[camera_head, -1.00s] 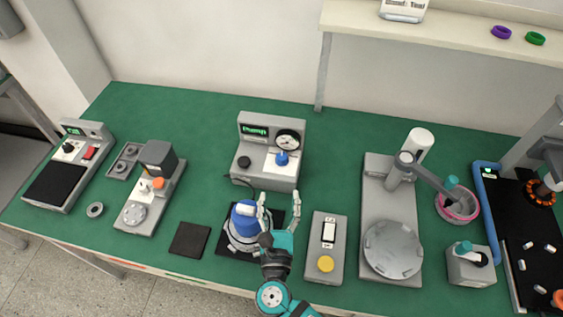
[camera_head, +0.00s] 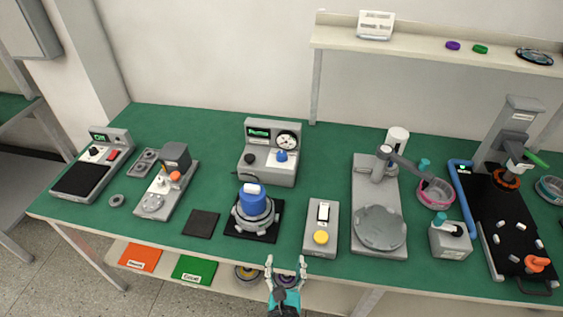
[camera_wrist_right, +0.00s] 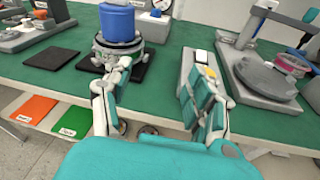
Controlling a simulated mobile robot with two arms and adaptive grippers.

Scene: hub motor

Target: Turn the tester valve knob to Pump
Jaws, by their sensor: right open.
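The tester (camera_head: 268,168) is a grey box at the back middle of the green table. It has a small green-lit display (camera_head: 258,132), a round gauge (camera_head: 288,140), a black knob (camera_head: 250,158) and a blue knob (camera_head: 281,155) on a white panel. The display text looks like "Pump", but is small. The motor with a blue top (camera_head: 253,205) sits on a black mat in front of it. My right gripper (camera_head: 286,262) is open and empty at the table's front edge, away from the tester. It also shows in the right wrist view (camera_wrist_right: 160,85). My left gripper is out of view.
A grey box with a yellow button (camera_head: 321,237) stands right of the motor. A grey stand with a round plate (camera_head: 380,228) is further right.

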